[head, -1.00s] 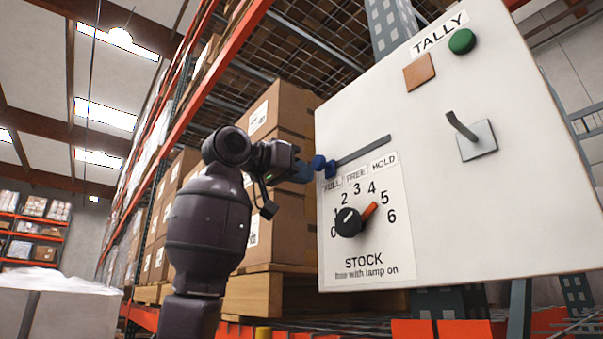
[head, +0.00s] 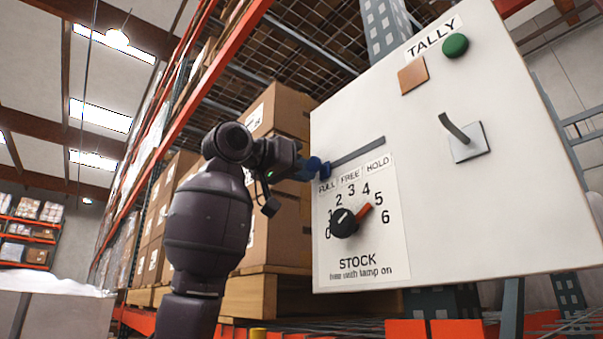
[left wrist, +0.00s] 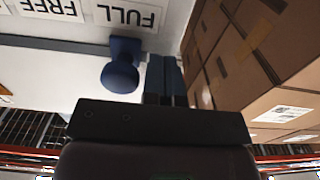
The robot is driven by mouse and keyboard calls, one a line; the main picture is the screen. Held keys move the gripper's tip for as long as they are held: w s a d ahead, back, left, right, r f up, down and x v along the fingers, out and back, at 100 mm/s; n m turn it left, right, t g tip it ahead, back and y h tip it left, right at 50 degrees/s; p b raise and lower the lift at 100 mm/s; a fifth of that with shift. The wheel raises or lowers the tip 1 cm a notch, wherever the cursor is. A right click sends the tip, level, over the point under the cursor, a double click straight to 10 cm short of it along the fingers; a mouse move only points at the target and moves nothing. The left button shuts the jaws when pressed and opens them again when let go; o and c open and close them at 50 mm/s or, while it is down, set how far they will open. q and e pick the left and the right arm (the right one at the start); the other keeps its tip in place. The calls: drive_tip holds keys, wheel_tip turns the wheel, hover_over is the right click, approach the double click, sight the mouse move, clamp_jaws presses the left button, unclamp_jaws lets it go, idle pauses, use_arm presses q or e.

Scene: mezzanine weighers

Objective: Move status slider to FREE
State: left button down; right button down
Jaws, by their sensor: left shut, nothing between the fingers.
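The status slider is a blue knob (head: 314,164) on a dark horizontal track (head: 357,151) in the white panel. It sits at the left end of the track, above the FULL label (head: 326,187). The FREE label (head: 350,175) is to its right. My left gripper (head: 303,172) is shut and empty, at the panel's left edge beside the knob. In the left wrist view, where the labels are upside down, the shut fingers (left wrist: 164,80) are just right of the knob (left wrist: 120,74), on the FULL side. I cannot tell whether they touch it. My right gripper is out of view.
Below the labels is a STOCK dial (head: 344,223) with a red mark. A hook-like lever (head: 460,135), a green button (head: 455,45) and an orange square (head: 412,76) are on the panel. Stacked cartons (head: 280,112) stand behind my left gripper.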

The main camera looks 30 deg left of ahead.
sight(313, 162)
use_arm(q)
drive_tip(key=shift+s+d+b, duration=0.25)
drive_tip(key=shift+s+d, duration=0.1)
drive_tip(key=shift+d, duration=0.5)
drive_tip(key=shift+s+d+b, duration=0.2)
drive_tip(key=shift+s+d, duration=0.15)
drive_tip(key=shift+d, duration=0.55)
drive_tip(key=shift+s+d+b, duration=0.25)
drive_tip(key=shift+s+d, duration=0.1)
drive_tip(key=shift+d, duration=0.5)
drive_tip(key=shift+w+a, duration=0.1)
drive_tip(key=shift+a, duration=0.1)
drive_tip(key=shift+w+a, duration=0.2)
drive_tip(key=shift+a, duration=0.35)
drive_tip(key=shift+s, duration=0.1)
drive_tip(key=shift+b+v, duration=0.75)
drive_tip(key=shift+v, duration=1.7)
drive_tip(key=shift+b+v, duration=0.55)
drive_tip(key=shift+v, duration=1.95)
drive_tip(key=shift+f, duration=0.1)
